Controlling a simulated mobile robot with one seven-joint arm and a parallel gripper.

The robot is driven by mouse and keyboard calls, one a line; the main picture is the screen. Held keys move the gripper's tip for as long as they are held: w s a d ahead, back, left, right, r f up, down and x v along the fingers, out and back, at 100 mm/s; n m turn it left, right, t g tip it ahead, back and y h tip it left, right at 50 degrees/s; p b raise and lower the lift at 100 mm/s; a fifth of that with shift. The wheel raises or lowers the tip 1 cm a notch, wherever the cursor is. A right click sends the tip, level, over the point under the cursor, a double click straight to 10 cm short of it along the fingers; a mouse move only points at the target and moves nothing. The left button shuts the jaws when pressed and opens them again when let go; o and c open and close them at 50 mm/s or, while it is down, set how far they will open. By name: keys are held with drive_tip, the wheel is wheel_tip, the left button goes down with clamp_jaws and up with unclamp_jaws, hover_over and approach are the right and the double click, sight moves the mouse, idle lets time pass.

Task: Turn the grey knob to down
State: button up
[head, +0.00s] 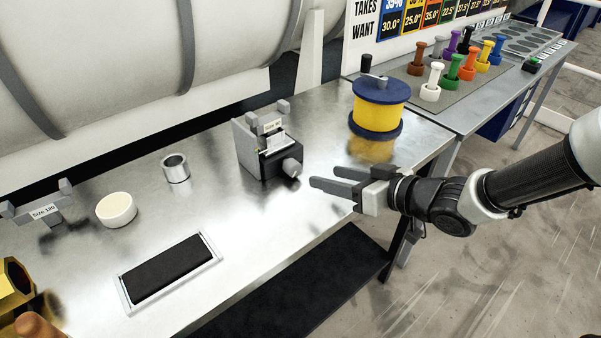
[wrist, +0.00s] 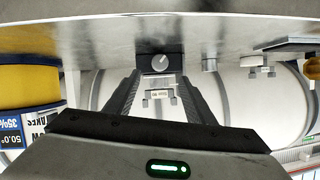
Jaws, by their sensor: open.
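The grey knob (head: 291,167) sticks out from the front of a small black and grey device (head: 265,147) on the metal bench. In the wrist view, which looks upside down, the knob (wrist: 160,62) shows face-on, with a pale line slanting to the upper right of the picture. My gripper (head: 330,177) is open and empty, with its fingers pointing at the knob from the right in the head view. In the wrist view the knob appears between my fingertips (wrist: 160,76). The fingers look apart from the knob.
A yellow and blue spool (head: 380,105) stands behind my gripper on the bench (head: 235,215). A metal cup (head: 176,167), a cream bowl (head: 116,209) and a black pad (head: 168,268) lie to the left. Coloured pegs stand on a farther table. The bench in front of the device is clear.

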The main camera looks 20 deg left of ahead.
sight(296, 169)
drive_tip(key=b+x, duration=0.3)
drive_tip(key=x, duration=0.8)
drive_tip(key=shift+w+a+b, duration=0.1)
drive_tip(key=shift+b, duration=0.3)
drive_tip(key=c, duration=1.1)
drive_tip(key=shift+o, duration=0.2)
drive_tip(key=n+b, duration=0.1)
drive_tip(key=b, duration=0.2)
drive_tip(key=shift+a+f+t, duration=0.1)
drive_tip(key=shift+f+t, duration=0.25)
drive_tip(key=shift+t, duration=0.05)
drive_tip(key=n+b, duration=0.1)
drive_tip(key=t+h+b, duration=0.1)
drive_tip(key=b, duration=0.1)
drive_tip(key=shift+s+r+n, duration=0.15)
drive_tip(key=shift+s+n, duration=0.05)
drive_tip(key=shift+n, duration=0.2)
drive_tip(key=shift+r, duration=0.2)
drive_tip(key=o, duration=1.1)
drive_tip(key=shift+c, duration=0.2)
